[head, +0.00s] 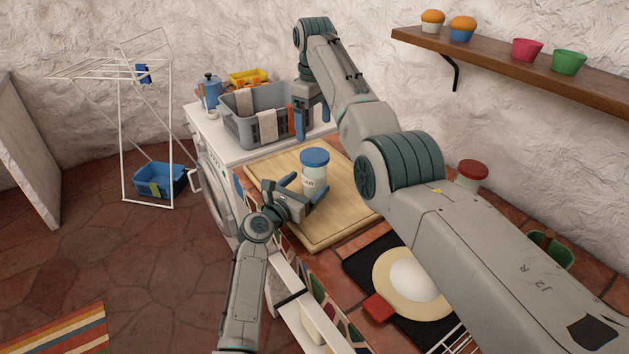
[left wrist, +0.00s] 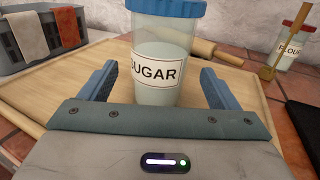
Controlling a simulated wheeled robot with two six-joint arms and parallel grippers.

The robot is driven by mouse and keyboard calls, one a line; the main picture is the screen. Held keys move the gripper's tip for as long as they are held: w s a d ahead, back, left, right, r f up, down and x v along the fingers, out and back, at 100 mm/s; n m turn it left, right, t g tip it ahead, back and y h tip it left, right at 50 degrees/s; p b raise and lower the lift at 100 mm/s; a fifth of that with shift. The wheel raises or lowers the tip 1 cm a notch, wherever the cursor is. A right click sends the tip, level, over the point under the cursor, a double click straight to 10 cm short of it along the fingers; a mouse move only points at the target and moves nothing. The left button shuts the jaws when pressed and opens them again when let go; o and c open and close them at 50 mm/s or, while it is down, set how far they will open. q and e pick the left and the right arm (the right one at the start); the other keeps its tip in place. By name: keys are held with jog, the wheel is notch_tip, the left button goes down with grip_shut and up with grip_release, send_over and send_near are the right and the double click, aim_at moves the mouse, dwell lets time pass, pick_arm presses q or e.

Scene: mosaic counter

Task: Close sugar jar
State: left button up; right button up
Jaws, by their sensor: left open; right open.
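The sugar jar (head: 314,180) is clear with pale contents and stands upright on the wooden board (head: 345,219). A blue lid (head: 315,156) sits on top of it; I cannot tell how tightly. My left gripper (head: 309,185) is open, with one blue finger on each side of the jar's lower body. In the left wrist view the jar (left wrist: 160,90) stands between the fingers, with gaps visible on both sides, its SUGAR label facing the camera and the lid (left wrist: 168,7) cut off at the top. My right gripper (head: 313,124) is open and empty, pointing down beside the grey basket, behind the jar.
The grey basket (head: 240,127) with cloths stands on the white washer behind the board. A rolling pin (left wrist: 215,53) lies behind the jar. A red-lidded flour jar (left wrist: 287,46) is to the right. A plate (head: 392,272) lies nearer on a dark mat. A shelf (head: 500,62) juts from the wall.

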aim_at(316, 176)
pick_arm(q)
jog(key=x, duration=0.4)
jog(key=shift+w+d+f, duration=0.1)
jog(key=shift+w+d, duration=0.1)
jog(key=shift+w, duration=0.1)
pick_arm(e)
jog(key=shift+w+d+f, duration=0.1)
jog(key=shift+w+f, duration=0.05)
pick_arm(q)
jog(key=shift+w+d, duration=0.1)
jog(key=shift+w, duration=0.05)
grip_shut()
pick_arm(e)
jog(key=n, duration=0.4)
jog(key=shift+n, duration=0.3)
jog(key=shift+f, duration=3.95)
